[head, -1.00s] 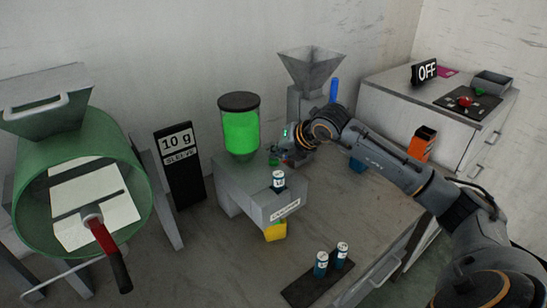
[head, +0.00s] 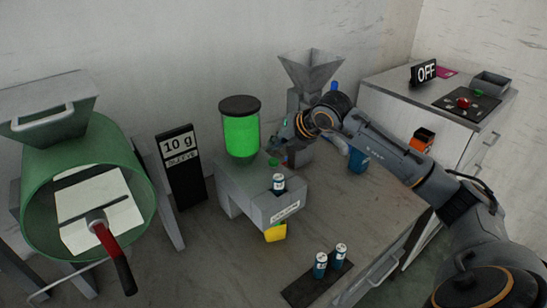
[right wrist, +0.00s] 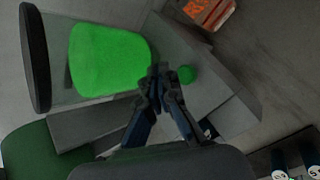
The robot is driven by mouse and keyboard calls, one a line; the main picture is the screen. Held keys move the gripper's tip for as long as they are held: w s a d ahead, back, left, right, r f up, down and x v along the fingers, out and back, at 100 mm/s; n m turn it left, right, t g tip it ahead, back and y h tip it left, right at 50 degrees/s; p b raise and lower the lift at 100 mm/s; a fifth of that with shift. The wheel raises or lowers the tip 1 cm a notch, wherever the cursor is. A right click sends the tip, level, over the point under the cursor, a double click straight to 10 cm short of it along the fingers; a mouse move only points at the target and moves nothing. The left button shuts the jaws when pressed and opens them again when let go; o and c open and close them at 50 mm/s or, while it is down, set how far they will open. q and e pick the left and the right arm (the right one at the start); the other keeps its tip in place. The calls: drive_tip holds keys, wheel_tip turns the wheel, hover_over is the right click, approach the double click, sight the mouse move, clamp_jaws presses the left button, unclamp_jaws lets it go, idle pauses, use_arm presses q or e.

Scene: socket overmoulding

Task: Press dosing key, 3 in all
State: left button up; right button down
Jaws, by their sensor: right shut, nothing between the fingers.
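The dosing machine is a grey box (head: 234,186) with a clear, black-lidded hopper of green material (head: 241,133). A small green key (head: 273,162) sits on its top beside the hopper; it also shows in the right wrist view (right wrist: 186,75). My right gripper (head: 276,149) is shut and empty, just above and beside the key. In the right wrist view its fingertips (right wrist: 160,72) appear slightly left of the key; contact cannot be told. A labelled cartridge (head: 279,183) stands upright at the machine's front. The black sign (head: 181,166) reads "10 g". My left gripper is out of view.
Two cartridges (head: 320,265) stand on a dark tray (head: 300,290) at the front. A green drum with a red-handled lever (head: 105,235) is at left. A grey funnel (head: 311,68) rises behind my right arm. A blue container (head: 358,160) stands right.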

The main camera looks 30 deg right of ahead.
drive_tip(key=shift+r+p, duration=0.6)
drive_tip(key=shift+r, duration=0.9)
idle(0.7)
